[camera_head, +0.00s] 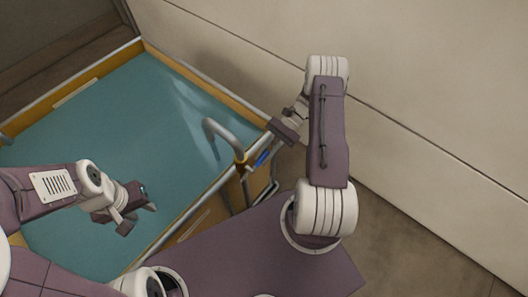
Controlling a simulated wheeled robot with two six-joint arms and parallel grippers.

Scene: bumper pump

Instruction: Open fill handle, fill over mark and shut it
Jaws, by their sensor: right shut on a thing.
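A grey curved spout (219,128) with an orange collar (242,161) stands at the right edge of a teal surface. A small blue handle (262,158) sits just right of the collar. My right gripper (273,143) reaches down to it from the upper right and is shut on it; the fingers partly hide the contact. My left gripper (138,208) is empty, fingers apart, above the teal surface, well left of the spout. No fill mark can be made out.
The teal surface (110,130) has a raised orange-yellow rim (190,78) with grey edging. Grey metal tubes (267,193) stand below the spout, close to my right arm. A pale wall (430,80) runs behind my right arm. The air over the teal surface is mostly free.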

